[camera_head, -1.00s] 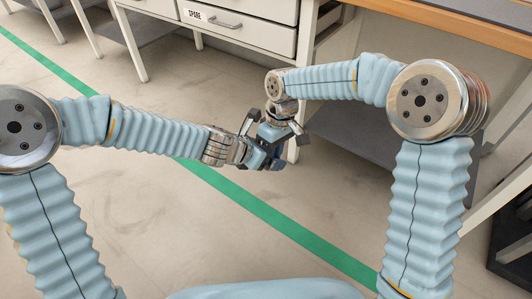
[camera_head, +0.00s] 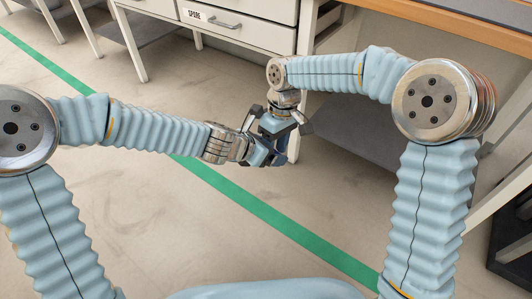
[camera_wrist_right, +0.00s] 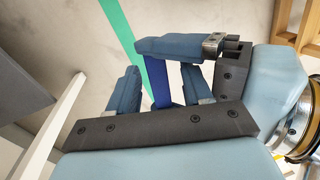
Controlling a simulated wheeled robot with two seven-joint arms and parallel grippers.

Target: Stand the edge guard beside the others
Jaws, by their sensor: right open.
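The edge guard is a dark blue strip (camera_wrist_right: 159,86) in the right wrist view, between the two fingers of my right gripper (camera_wrist_right: 157,86). My right gripper is open around it, and a gap shows on its left side. My left gripper (camera_head: 268,151) meets the right one in the middle of the head view. One of its blue fingers crosses the strip's upper part in the right wrist view, and it appears shut on the strip. Its other finger is hidden. The strip is mostly covered by the grippers in the head view. No other edge guards can be made out.
A white drawer unit (camera_head: 240,27) labelled SPARE stands at the back. A wood-topped bench (camera_head: 470,28) with a grey lower shelf (camera_head: 350,146) is at the right. A green line (camera_head: 255,209) crosses the open floor. A black crate-like object (camera_head: 511,240) sits at the right edge.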

